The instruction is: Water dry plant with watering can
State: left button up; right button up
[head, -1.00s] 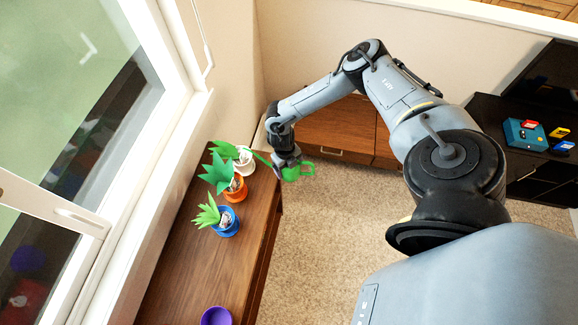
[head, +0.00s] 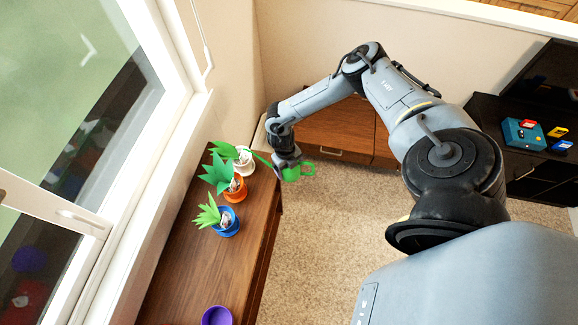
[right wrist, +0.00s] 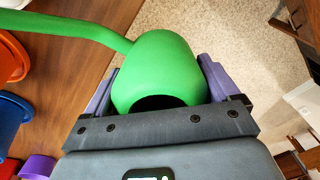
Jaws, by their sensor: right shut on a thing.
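My right gripper (head: 287,163) is shut on the green watering can (head: 291,174), beside the far end of the wooden shelf. In the right wrist view the can's body (right wrist: 160,68) sits between the fingers, and its spout runs to the upper left. In the head view the spout points left toward the plant in the white pot (head: 244,167). A plant in an orange pot (head: 236,194) and one in a blue pot (head: 229,228) stand nearer. All three have green leaves; which is dry I cannot tell. My left gripper is not in view.
The wooden shelf (head: 185,268) runs along the window at the left. A purple bowl (head: 217,316) sits at its near end. Carpeted floor (head: 330,230) is open to the right. A wooden cabinet (head: 335,130) stands behind my right arm.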

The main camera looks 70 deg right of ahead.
jog(key=shift+r, duration=0.2)
dwell(0.6)
jog(key=shift+r+p, duration=0.2)
jog(key=shift+p, duration=0.15)
dwell(0.4)
jog(key=shift+s+r+g+p, duration=0.1)
jog(key=shift+r+g+p, duration=0.2)
jog(key=shift+r+g, duration=0.1)
dwell(0.4)
dwell(0.6)
jog(key=shift+s+r+g, duration=0.1)
jog(key=shift+r+g, duration=0.2)
dwell(0.3)
jog(key=shift+r+p, duration=0.1)
jog(key=shift+p, duration=0.2)
dwell(0.5)
jog(key=shift+s+r+g, duration=0.1)
jog(key=shift+r+g, duration=0.2)
jog(key=shift+r, duration=0.05)
dwell(0.4)
jog(key=shift+r, duration=0.1)
dwell(0.5)
